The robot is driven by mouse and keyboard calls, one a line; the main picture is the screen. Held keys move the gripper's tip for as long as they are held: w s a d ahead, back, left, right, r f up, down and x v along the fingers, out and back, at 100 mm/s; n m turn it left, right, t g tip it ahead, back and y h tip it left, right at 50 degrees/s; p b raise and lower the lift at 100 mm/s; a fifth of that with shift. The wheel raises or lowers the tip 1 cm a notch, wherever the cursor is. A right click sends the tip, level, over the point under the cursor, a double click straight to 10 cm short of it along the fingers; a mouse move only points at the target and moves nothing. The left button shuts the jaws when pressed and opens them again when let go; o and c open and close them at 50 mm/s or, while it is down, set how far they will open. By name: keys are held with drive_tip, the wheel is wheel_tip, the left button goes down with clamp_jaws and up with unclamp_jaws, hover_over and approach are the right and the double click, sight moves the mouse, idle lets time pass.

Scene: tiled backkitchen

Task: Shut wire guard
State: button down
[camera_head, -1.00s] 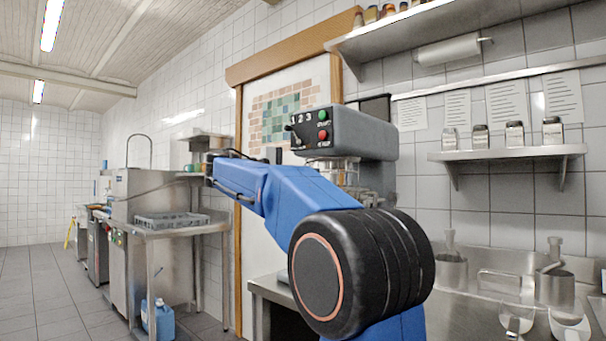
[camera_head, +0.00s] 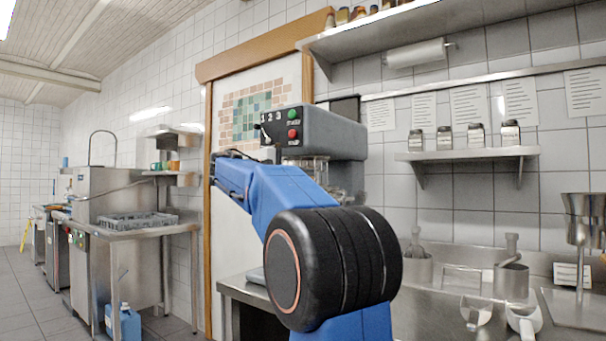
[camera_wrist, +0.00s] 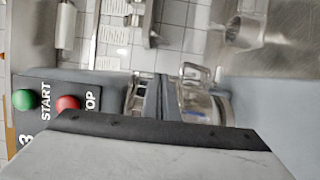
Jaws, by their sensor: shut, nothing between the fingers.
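The mixer (camera_head: 335,133) has a grey head with a dial, a green START and a red STOP button, which also show at the left of the wrist view (camera_wrist: 66,103). The wire guard (camera_head: 318,168) shows only in part, as shiny wires below the mixer head, behind my blue arm. In the wrist view, bright curved metal lies on both sides of my fingers; I cannot tell which part is guard and which bowl. My gripper (camera_wrist: 160,80) is shut and empty, in front of this metal. Contact cannot be told. The head view does not show the fingers.
A steel counter (camera_head: 450,305) with scoops and containers runs to the right. A wall shelf (camera_head: 470,153) holds several jars. A steel table (camera_head: 130,228) with a grey rack and a blue canister (camera_head: 123,322) stand at the left.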

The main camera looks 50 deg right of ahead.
drive_tip(key=shift+s+d, duration=1.05)
drive_tip(key=shift+s, duration=0.1)
